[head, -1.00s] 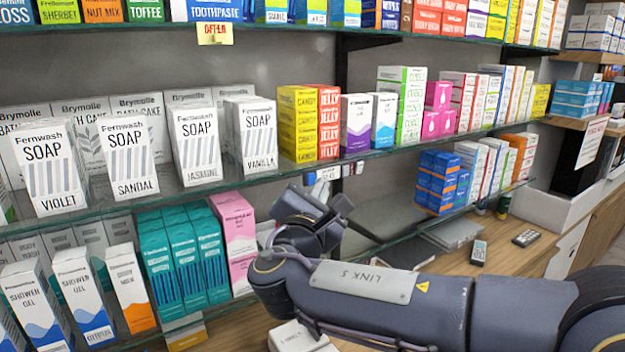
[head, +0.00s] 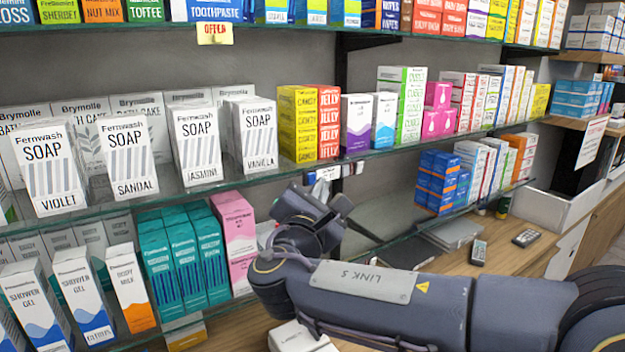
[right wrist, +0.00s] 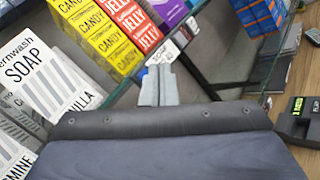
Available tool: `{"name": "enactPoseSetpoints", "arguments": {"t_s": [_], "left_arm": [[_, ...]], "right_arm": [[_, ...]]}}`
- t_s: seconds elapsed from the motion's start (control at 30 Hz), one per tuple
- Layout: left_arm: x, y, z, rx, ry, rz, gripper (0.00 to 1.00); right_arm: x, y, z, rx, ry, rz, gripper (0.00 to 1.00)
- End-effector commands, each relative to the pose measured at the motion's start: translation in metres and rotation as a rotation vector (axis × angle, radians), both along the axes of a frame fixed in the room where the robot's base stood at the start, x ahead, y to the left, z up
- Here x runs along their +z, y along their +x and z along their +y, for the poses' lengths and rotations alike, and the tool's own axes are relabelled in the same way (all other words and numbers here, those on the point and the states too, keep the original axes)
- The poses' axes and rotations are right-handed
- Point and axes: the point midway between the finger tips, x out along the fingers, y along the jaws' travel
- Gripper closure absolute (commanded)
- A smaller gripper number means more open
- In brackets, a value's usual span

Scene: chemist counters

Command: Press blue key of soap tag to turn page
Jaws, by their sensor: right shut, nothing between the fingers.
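A small white tag (head: 328,173) with dark print hangs on the middle shelf's front edge, below the candy and jelly boxes. A small blue patch (head: 311,178), which looks like a key, shows at its left end. In the right wrist view the tag (right wrist: 167,53) is just beyond my fingertips, and a blue bit (right wrist: 144,72) shows to their left. My right gripper (right wrist: 161,70) is shut and empty, close to the tag; I cannot tell whether it touches. In the head view my right gripper (head: 340,203) is just below the tag. My left gripper is not in view.
White soap boxes (head: 195,145) stand on the middle shelf (head: 230,182), left of yellow candy boxes (head: 297,122). A pink box (head: 236,240) and teal boxes (head: 186,262) stand on the lower shelf, close left of my arm. The wooden counter (head: 510,258) holds remotes (head: 526,238).

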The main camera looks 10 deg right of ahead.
Motion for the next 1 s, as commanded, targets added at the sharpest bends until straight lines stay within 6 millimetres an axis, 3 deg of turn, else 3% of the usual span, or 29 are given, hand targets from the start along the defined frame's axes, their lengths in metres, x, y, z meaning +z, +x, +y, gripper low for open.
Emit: {"name": "enactPoseSetpoints", "arguments": {"t_s": [1.0], "left_arm": [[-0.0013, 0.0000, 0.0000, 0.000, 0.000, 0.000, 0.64]], "right_arm": [[0.0002, 0.0081, 0.0027, 0.000, 0.000, 0.000, 1.00]]}}
